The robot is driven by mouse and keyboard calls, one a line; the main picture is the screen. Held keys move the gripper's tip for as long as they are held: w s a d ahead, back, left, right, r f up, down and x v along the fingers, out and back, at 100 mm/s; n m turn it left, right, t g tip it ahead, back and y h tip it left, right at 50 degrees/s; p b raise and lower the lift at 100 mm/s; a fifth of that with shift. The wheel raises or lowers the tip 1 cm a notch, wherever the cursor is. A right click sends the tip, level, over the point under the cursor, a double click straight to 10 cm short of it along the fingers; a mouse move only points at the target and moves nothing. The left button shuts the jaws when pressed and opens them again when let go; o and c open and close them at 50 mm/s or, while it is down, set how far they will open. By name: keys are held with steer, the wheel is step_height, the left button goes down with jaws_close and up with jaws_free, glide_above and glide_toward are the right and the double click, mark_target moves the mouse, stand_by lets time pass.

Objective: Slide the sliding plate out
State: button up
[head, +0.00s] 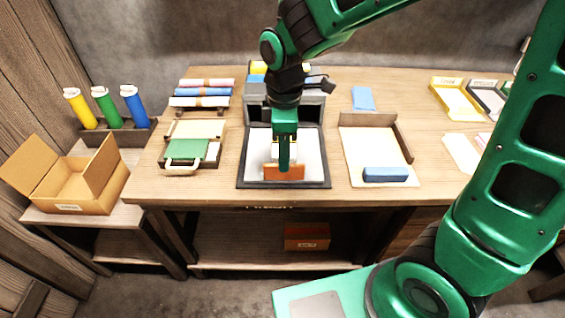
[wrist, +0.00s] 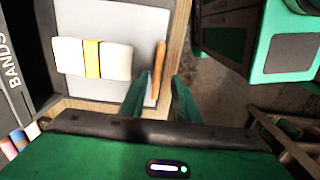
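A pale grey plate lies in a dark-framed tray (head: 326,184) at the middle of the bench; I take it for the sliding plate (head: 312,150), and it shows in the wrist view (wrist: 150,20). An orange-brown upright piece (head: 290,174) stands near its front edge; it is a thin bar in the wrist view (wrist: 159,65). A white bundle with a yellow band (wrist: 92,58) lies beside it. My gripper (head: 284,168) points down over the tray. In the wrist view its green fingers (wrist: 163,82) are apart, one on each side of the bar's near end, with gaps showing. Contact cannot be told.
A grey housing (head: 318,108) stands behind the tray. A wooden board with a blue block (head: 385,174) is to the right, a holder with a green piece (head: 187,149) to the left. An open cardboard box (head: 75,190) sits on a lower side table. The floor in front is clear.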

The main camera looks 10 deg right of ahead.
step_height(320, 180, up, 6)
stand_by(0.4)
steer(key=shift+a, duration=0.1)
steer(key=s+d+r+m, duration=0.1)
steer(key=s+d+m, duration=0.3)
steer(key=d+m, duration=0.9)
steer(key=s+d+f+m, duration=0.2)
steer(key=s+d+m, duration=0.6)
steer(key=s+d, duration=0.6)
steer(key=shift+s+d+m, duration=0.3)
steer(key=shift+d+m, duration=0.1)
steer(key=shift+d, duration=0.5)
steer(key=shift+w, duration=0.15)
